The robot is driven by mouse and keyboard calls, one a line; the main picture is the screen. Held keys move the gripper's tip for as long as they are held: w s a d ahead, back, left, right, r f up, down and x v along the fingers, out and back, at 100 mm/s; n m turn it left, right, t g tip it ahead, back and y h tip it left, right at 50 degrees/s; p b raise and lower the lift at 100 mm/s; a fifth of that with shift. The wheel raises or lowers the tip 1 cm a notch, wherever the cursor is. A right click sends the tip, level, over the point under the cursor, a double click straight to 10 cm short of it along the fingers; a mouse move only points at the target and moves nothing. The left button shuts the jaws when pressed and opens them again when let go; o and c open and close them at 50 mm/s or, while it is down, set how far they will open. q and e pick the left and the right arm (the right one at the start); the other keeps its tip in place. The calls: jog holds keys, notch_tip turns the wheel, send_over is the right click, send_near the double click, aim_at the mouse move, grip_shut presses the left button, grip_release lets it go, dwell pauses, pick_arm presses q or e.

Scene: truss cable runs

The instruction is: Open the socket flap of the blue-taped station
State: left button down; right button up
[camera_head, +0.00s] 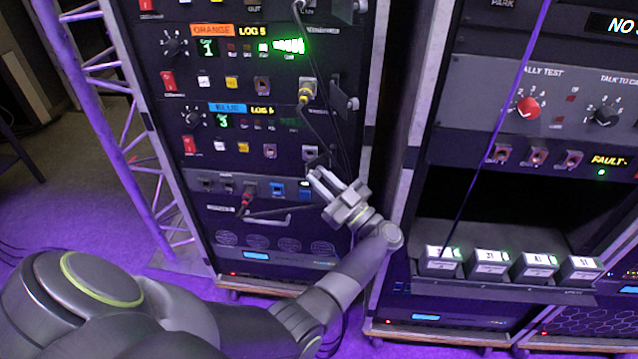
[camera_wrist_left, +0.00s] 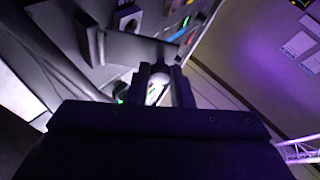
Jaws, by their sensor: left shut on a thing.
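The blue-taped station (camera_head: 228,108) is a dark panel row in the left rack in the head view, with a green lit 3, knobs and buttons. Its socket (camera_head: 316,156) is at the row's right end, just above my left gripper (camera_head: 320,176). In the left wrist view, a dark flat plate that looks like the socket flap (camera_wrist_left: 135,46) stands out beside a round socket (camera_wrist_left: 127,20). Its end reaches the fingertips of my left gripper (camera_wrist_left: 161,72), which is shut on it. The exact grip and opening angle are hard to see. My right gripper is out of view.
The orange-taped station (camera_head: 212,30) sits above, with a yellow-ended cable plug (camera_head: 306,92) in its socket. Thin black cables hang close to my left gripper. A shelf of labelled boxes (camera_head: 490,262) is to the right, and a purple-lit truss (camera_head: 100,110) is to the left.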

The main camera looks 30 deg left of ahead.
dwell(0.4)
pick_arm(q)
jog(key=c, duration=1.3)
grip_release()
notch_tip(320, 180, up, 10)
jog(key=p, duration=0.1)
